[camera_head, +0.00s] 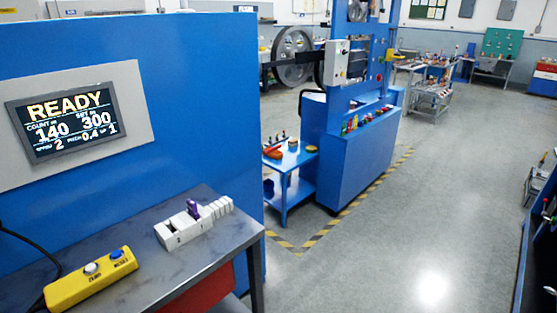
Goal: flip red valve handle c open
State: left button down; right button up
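I cannot make out a red valve handle marked c in the head view. Small red, green and yellow parts (368,118) sit along the ledge of the blue machine (350,165) in the middle. They are too small to tell whether any is a valve handle. Neither of my grippers is in view.
At left, a grey bench (205,262) holds a yellow button box (92,278) and a white block unit (193,222) below a READY display (66,122). A blue cart (292,160) stands beside the machine. Yellow-black tape (340,216) marks the floor. Open floor (420,220) lies right.

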aim_at(269, 151)
jog(key=z, duration=0.5)
jog(key=i, duration=0.6)
jog(key=z, duration=0.85)
jog(key=i, duration=2.05)
jog(key=u, duration=1.3)
jog(key=i, duration=0.5)
jog(key=u, duration=0.3)
